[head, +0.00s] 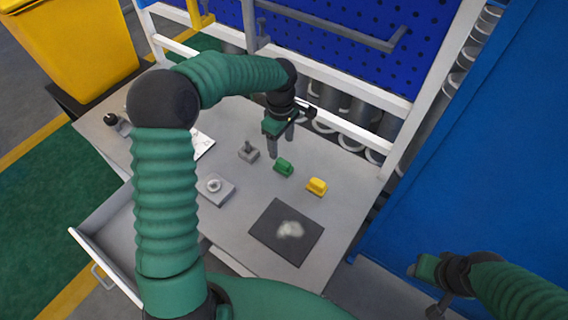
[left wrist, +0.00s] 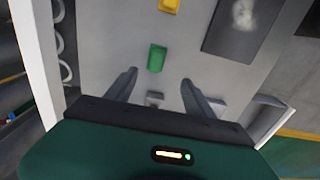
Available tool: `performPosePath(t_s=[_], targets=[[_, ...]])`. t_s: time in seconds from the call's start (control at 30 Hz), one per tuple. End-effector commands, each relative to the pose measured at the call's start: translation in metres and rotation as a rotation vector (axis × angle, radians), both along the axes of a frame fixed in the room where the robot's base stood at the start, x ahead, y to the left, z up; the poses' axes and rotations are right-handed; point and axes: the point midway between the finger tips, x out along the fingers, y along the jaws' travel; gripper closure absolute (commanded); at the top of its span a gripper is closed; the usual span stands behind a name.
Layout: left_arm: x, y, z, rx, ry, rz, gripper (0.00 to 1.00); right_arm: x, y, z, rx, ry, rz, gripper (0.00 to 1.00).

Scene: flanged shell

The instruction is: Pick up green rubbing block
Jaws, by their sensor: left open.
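The green rubbing block (head: 283,167) lies on the grey table, near its middle in the head view. It also shows in the left wrist view (left wrist: 157,58), beyond the fingertips and roughly between their lines. My left gripper (head: 281,147) is open and empty, pointing down above the table just behind and left of the block. Its two fingers also show in the left wrist view (left wrist: 158,76). They appear apart from the block. My right gripper (head: 428,285) is at the lower right, off the table; its jaw state is unclear.
A yellow block (head: 317,186) lies right of the green one. A dark square mat (head: 268,239) with a whitish patch is nearer. A grey fixture (head: 248,152) and a flanged part on a plate (head: 216,188) stand to the left. An open drawer (head: 97,243) juts out at front left.

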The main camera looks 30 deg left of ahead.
Motion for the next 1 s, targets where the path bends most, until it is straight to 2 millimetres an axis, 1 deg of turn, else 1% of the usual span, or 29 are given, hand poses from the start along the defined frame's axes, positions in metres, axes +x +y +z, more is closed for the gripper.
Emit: performPosePath(t_s=[0.03,0.1,0.2,0.4,0.53,0.6,0.7,0.87,0.9,1.0], targets=[[0.0,-0.002,-0.014,-0.003,0.005,-0.003,0.38,0.0,0.0,0.001,0.0,0.0,0.0,0.55],[0.001,-0.002,-0.033,-0.003,0.006,-0.003,0.38,0.0,0.0,0.003,0.0,0.0,0.0,0.55],[0.004,-0.002,-0.054,-0.001,0.005,-0.004,0.38,0.0,0.0,0.004,0.0,0.0,0.0,0.55],[0.005,-0.002,-0.076,-0.002,0.002,-0.004,0.38,0.0,0.0,0.008,0.0,-0.001,0.0,0.55],[0.009,-0.001,-0.098,-0.005,0.004,-0.004,0.38,0.0,0.0,0.016,0.0,-0.001,0.0,0.55],[0.01,0.0,-0.11,-0.002,0.001,-0.003,0.38,0.001,0.0,0.016,0.0,-0.001,0.0,0.55],[0.01,0.0,-0.119,0.0,0.001,-0.003,0.38,0.0,0.0,0.017,0.0,-0.001,0.0,0.55],[0.01,0.0,-0.121,0.001,0.0,-0.003,0.38,0.0,0.0,0.016,0.0,-0.001,0.0,0.55],[0.01,0.0,-0.121,0.001,0.0,-0.004,0.4,0.0,0.0,0.016,0.0,-0.001,0.0,0.55],[0.01,0.0,-0.12,0.001,0.0,-0.004,0.53,0.0,0.0,0.016,0.0,-0.001,0.0,0.55]])
